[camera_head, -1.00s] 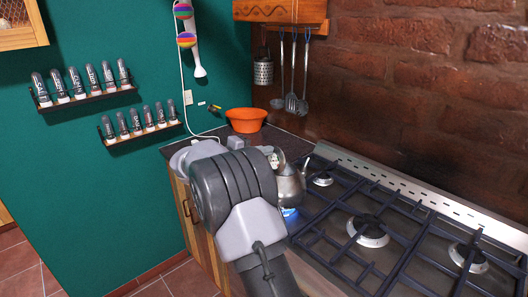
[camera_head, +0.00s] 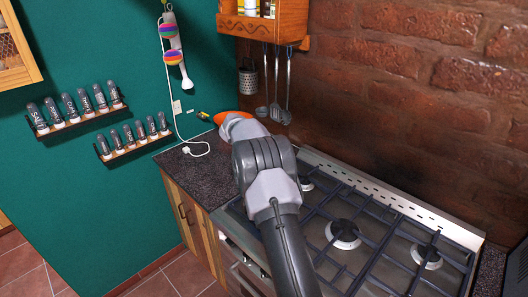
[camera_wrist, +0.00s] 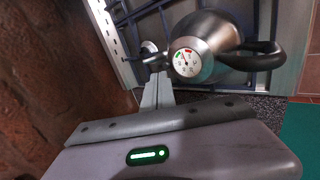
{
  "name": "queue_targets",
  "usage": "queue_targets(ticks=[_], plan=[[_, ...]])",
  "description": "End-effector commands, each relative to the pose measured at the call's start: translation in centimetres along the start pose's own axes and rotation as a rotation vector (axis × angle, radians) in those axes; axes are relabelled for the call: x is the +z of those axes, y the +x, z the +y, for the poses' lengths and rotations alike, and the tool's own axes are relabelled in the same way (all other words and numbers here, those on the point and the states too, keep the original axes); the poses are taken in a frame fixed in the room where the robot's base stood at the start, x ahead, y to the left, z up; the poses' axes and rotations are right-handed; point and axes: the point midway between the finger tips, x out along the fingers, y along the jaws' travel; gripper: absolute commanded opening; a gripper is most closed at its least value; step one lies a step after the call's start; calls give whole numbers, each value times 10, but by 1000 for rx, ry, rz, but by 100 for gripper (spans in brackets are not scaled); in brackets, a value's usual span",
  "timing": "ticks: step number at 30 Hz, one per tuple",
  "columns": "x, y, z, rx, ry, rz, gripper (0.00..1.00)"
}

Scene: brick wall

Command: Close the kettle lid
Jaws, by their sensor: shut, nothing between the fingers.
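The steel kettle (camera_wrist: 208,28) shows in the wrist view on the stove's dark grates, with a black curved handle (camera_wrist: 262,48) to the right. A round dial (camera_wrist: 187,62) with a white face is on its near side; I cannot tell whether it is on the lid. The lid's angle is also unclear. My gripper (camera_wrist: 158,78) is shut and empty, its fingertips just below and left of the dial. I cannot tell whether they touch the kettle. In the head view my arm hides the kettle and the gripper.
The gas stove (camera_head: 345,262) has raised grates, and a brick wall (camera_head: 420,90) stands behind it. Utensils (camera_head: 285,90) hang at the back.

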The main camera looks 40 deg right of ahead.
Motion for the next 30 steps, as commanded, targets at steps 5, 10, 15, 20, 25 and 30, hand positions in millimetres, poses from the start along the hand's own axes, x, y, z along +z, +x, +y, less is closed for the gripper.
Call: queue_targets(ticks=[5,10,15,20,25,30], plan=[[0,15,3,1,-3,-2,0],[0,31,4,2,-3,-3,0],[0,43,5,3,-3,-3,0],[0,52,5,3,-2,-3,0],[0,57,6,4,-2,-3,0],[0,60,5,4,-3,-3,0]])
